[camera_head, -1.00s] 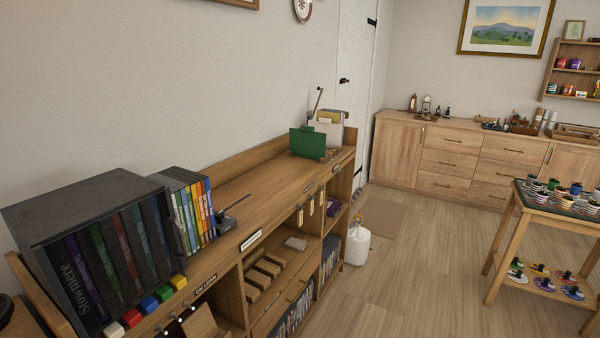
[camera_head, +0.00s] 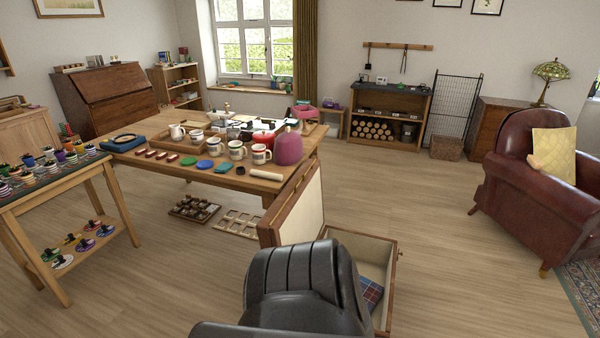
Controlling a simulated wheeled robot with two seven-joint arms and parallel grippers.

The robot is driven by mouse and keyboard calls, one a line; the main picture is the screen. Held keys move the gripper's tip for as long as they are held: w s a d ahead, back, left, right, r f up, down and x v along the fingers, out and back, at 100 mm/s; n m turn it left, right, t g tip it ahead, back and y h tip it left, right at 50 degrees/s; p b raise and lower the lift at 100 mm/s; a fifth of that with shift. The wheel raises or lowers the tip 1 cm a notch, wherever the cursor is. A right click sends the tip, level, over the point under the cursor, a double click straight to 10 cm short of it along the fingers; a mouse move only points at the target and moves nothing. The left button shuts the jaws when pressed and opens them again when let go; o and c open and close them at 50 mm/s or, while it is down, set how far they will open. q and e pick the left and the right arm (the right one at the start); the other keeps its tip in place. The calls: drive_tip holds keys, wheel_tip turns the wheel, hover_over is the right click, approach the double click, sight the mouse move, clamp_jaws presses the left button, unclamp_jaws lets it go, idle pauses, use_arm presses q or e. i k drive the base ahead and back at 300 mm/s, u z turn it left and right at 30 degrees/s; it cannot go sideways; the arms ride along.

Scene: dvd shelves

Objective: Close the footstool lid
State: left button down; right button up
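The footstool looks like an open wooden box (camera_head: 386,318) at the bottom centre, with a pale lining and a small brass-coloured knob on its right side. Its lid (camera_head: 303,211) stands raised on the left side, with a pale inner face and a brown wooden edge. A folded plaid cloth (camera_head: 371,292) lies inside. A glossy black ribbed shape (camera_head: 293,270) covers the near left part of the box and the lower part of the lid; I cannot tell what it is. Neither of my grippers is in view.
A long table (camera_head: 240,181) with mugs and a pink tea cosy stands behind the lid. A red leather armchair (camera_head: 530,190) stands at right. The floor (camera_head: 450,240) between the box and armchair is clear.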

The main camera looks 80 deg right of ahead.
sight(296, 215)
drive_tip(key=z, duration=2.85)
drive_tip(key=i, duration=0.4)
